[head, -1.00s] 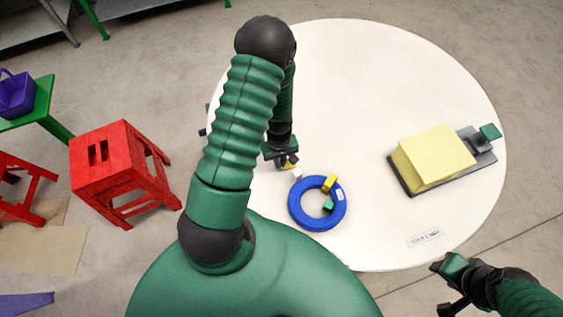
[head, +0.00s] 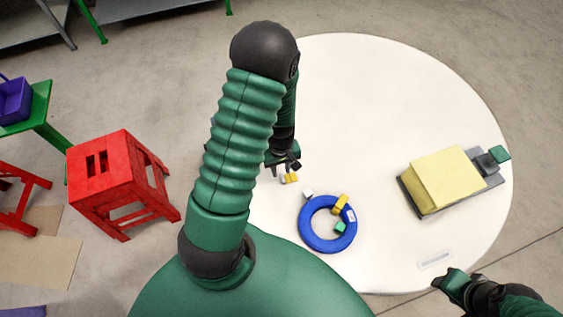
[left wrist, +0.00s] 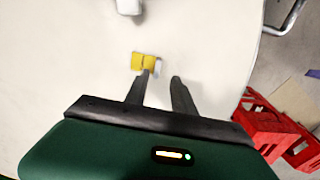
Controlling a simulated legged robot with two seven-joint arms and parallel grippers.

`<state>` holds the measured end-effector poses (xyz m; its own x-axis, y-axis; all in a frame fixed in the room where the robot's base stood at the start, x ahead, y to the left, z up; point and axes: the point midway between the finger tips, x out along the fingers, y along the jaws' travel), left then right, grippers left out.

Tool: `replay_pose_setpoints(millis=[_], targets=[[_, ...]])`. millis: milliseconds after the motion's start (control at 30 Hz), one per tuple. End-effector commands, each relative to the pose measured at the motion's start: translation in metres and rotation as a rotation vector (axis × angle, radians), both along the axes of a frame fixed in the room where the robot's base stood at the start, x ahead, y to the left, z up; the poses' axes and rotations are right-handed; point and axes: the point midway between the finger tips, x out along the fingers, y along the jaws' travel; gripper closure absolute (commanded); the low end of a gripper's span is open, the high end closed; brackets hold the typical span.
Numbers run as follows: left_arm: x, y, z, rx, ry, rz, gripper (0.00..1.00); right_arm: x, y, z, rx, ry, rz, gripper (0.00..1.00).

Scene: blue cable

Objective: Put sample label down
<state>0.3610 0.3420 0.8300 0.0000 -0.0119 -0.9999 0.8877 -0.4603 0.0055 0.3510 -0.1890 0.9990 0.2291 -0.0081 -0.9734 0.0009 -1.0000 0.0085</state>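A small yellow piece with a pale strip (head: 289,178) lies on the round white table (head: 380,90). It also shows in the left wrist view (left wrist: 144,61); I cannot tell for sure that it is the sample label. My left gripper (head: 285,168) is low over the table beside it. In the left wrist view its fingers (left wrist: 164,74) are apart, with the piece by the left fingertip. A white strip (head: 436,260), perhaps a label, lies near the table's front edge. My right gripper (head: 450,285) is beyond that edge; its fingers are unclear.
A blue cable coil (head: 310,234) with a yellow block (head: 341,202) and a green block (head: 340,228) lies near a white block (head: 308,193). A yellow box on a grey base (head: 445,178) stands right. A red stool (head: 100,180) stands left of the table. The table's back is clear.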

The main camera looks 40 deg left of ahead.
Motion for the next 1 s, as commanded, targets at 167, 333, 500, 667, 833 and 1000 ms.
replay_pose_setpoints(millis=[167,333,500,667,833,1000], targets=[[0.002,-0.004,0.046,0.005,-0.005,-0.003,0.70,0.000,0.000,0.004,0.000,0.000,0.000,0.64],[0.002,-0.008,0.067,0.004,-0.008,-0.031,0.70,0.000,0.000,0.005,0.000,0.000,-0.001,0.64],[0.009,-0.070,0.122,0.031,-0.111,-0.482,0.70,0.000,0.000,0.005,0.000,0.000,-0.001,0.64],[-0.005,-0.125,0.163,0.104,-0.202,-0.964,0.70,0.000,0.000,0.005,0.000,0.000,-0.001,0.64],[-0.011,-0.138,0.171,0.131,-0.219,-1.097,0.70,0.000,0.000,0.005,0.000,0.000,-0.001,0.64],[-0.010,-0.137,0.171,0.130,-0.218,-1.090,0.70,0.000,0.000,0.005,0.000,0.000,-0.001,0.64]])
